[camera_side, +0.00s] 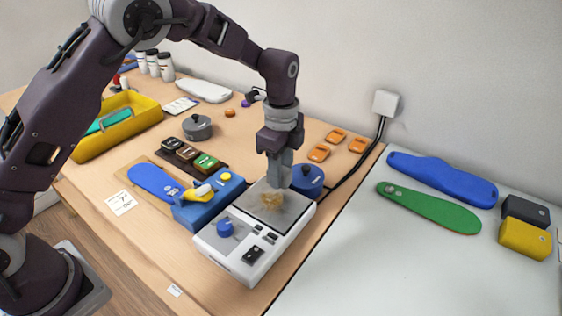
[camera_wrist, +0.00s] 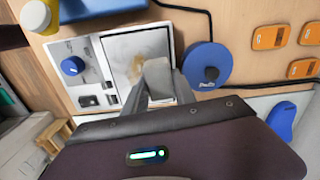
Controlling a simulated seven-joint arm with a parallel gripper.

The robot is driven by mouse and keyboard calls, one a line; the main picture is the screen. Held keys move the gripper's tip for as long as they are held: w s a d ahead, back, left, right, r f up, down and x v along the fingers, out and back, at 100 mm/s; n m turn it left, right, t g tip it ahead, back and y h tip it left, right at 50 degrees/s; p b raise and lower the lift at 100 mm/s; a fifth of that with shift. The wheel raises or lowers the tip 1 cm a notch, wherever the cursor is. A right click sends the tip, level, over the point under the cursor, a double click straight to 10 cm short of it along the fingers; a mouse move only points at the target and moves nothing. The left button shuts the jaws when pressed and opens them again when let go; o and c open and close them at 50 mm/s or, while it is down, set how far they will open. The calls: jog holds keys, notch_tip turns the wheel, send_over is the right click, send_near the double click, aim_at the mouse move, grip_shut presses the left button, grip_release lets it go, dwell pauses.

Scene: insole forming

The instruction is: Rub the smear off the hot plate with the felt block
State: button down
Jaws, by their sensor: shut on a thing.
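The hot plate (camera_side: 245,251) is a white unit with a blue knob and a dark-framed grey plate; it also shows in the wrist view (camera_wrist: 84,48). A tan-brown smear (camera_side: 269,203) lies on its plate, and shows as a paler patch in the wrist view (camera_wrist: 134,66). My gripper (camera_side: 279,178) points down over the back part of the plate. In the wrist view my gripper (camera_wrist: 159,88) is shut on a grey block, the felt block (camera_wrist: 157,76), beside the smear. The fingers partly hide the block, and I cannot tell whether it touches the plate.
A round blue thing (camera_side: 307,180) stands close behind the plate. A blue box (camera_side: 208,204) with a yellow-topped part is close on its left. Orange pieces (camera_side: 319,153) lie behind, near a black cable. A grey table (camera_side: 350,250) lies to the right.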

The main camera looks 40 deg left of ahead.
aim_at(287, 183)
notch_tip(287, 183, down, 3)
jog(key=shift+r, duration=0.1)
jog(key=shift+s+f, duration=0.2)
jog(key=shift+s, duration=3.2)
jog(key=shift+w, duration=3.5)
jog(key=shift+s+d, duration=0.15)
jog(key=shift+d, duration=0.6)
jog(key=shift+s+a, duration=0.1)
jog(key=shift+s, duration=3.4)
jog(key=shift+w, duration=3.45)
jog(key=shift+w+r, duration=0.15)
jog(key=shift+w, duration=0.05)
jog(key=shift+s+r, duration=0.1)
jog(key=shift+r, duration=3.85)
